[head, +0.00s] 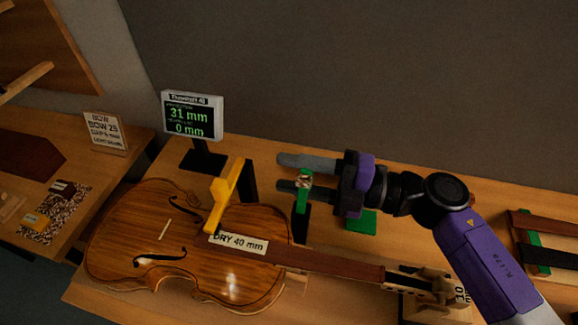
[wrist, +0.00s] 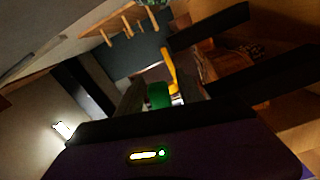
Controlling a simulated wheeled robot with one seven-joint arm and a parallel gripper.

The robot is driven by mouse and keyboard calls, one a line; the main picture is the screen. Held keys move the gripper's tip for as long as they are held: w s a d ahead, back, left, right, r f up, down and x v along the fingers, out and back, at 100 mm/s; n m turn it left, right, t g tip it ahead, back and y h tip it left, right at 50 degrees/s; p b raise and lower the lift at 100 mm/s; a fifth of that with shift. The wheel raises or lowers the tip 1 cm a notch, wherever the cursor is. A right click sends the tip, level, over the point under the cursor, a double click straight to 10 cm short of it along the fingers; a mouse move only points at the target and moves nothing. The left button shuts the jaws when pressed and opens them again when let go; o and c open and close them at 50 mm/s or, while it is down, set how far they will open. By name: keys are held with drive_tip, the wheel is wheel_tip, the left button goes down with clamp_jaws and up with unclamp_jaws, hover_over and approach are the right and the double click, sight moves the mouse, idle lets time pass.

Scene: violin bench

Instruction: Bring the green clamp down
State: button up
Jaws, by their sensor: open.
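The green clamp (head: 303,192) stands upright behind the violin's neck end, with a dark lower part. Its green top also shows in the wrist view (wrist: 160,95), between the fingers. My gripper (head: 282,173) is open at the height of the clamp's upper part, its two grey fingers pointing left. The nearer finger crosses the clamp in the head view. I cannot tell whether either finger touches it. A violin (head: 185,250) lies on the bench with a "DRY 40 mm" label (head: 238,243) on it.
A yellow clamp (head: 226,192) stands at the violin's edge, left of the green clamp. A display (head: 192,116) reading 31 mm and 0 mm stands behind. A green block (head: 362,222) lies below my gripper. A rack (head: 545,240) is at right.

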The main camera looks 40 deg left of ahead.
drive_tip(key=shift+s+a, duration=0.15)
drive_tip(key=shift+a, duration=0.1)
clamp_jaws()
drive_tip(key=shift+f, duration=0.1)
idle(1.2)
